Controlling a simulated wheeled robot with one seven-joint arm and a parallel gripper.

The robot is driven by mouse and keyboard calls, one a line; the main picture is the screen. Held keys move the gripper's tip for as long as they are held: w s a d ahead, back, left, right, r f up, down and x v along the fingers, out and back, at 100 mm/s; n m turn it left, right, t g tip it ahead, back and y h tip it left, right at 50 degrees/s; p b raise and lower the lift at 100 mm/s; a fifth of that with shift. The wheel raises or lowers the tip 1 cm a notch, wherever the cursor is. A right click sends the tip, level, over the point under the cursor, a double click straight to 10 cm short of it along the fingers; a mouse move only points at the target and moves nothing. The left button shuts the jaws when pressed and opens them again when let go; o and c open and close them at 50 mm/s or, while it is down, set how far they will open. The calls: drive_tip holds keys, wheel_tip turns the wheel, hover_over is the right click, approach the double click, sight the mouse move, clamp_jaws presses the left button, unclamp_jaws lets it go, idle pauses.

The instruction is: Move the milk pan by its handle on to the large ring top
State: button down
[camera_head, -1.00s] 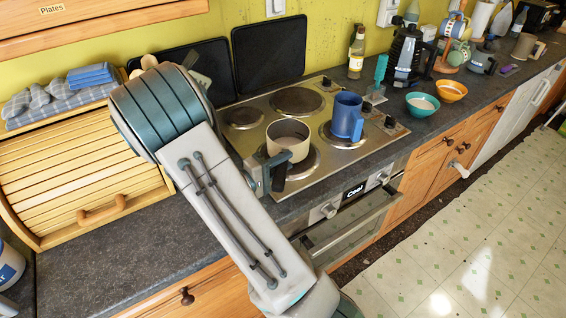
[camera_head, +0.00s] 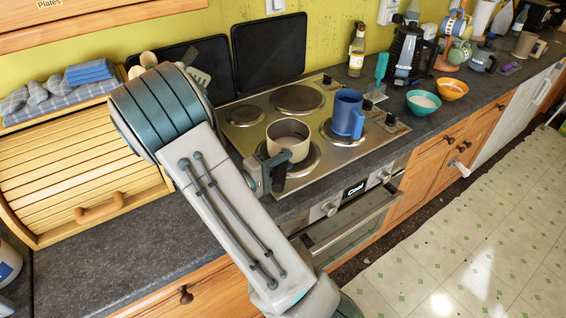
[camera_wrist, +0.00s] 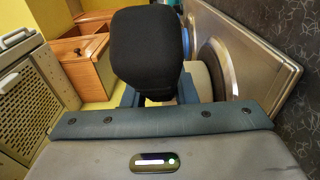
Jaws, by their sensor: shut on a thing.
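The milk pan (camera_head: 288,137) is a small pale pan at the front left of the hob, over the front left ring (camera_head: 312,163). I cannot tell whether its base touches that ring. Its dark handle (camera_wrist: 150,50) points towards the front edge and looms large in the wrist view. My gripper (camera_head: 268,174) is shut on the handle; its fingers (camera_wrist: 158,95) are partly hidden behind it. The large ring (camera_head: 298,99) at the back right is bare.
A blue mug (camera_head: 347,113) stands on the front right ring, right of the pan. The back left ring (camera_head: 243,115) is bare. Black boards (camera_head: 270,52) lean on the wall behind. Teal (camera_head: 423,102) and orange bowls (camera_head: 452,88) stand to the right.

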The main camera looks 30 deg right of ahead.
idle(0.4)
drive_tip(key=c, duration=1.1)
unclamp_jaws()
drive_tip(key=shift+f, duration=0.1)
drive_tip(key=shift+a, duration=0.1)
drive_tip(key=shift+s+a+b, duration=0.25)
drive_tip(key=shift+a+b, duration=0.05)
drive_tip(key=shift+a, duration=1.65)
drive_tip(key=shift+s+a+b, duration=0.2)
drive_tip(key=shift+a+b, duration=0.05)
drive_tip(key=shift+a, duration=1.7)
drive_tip(key=shift+a, duration=0.1)
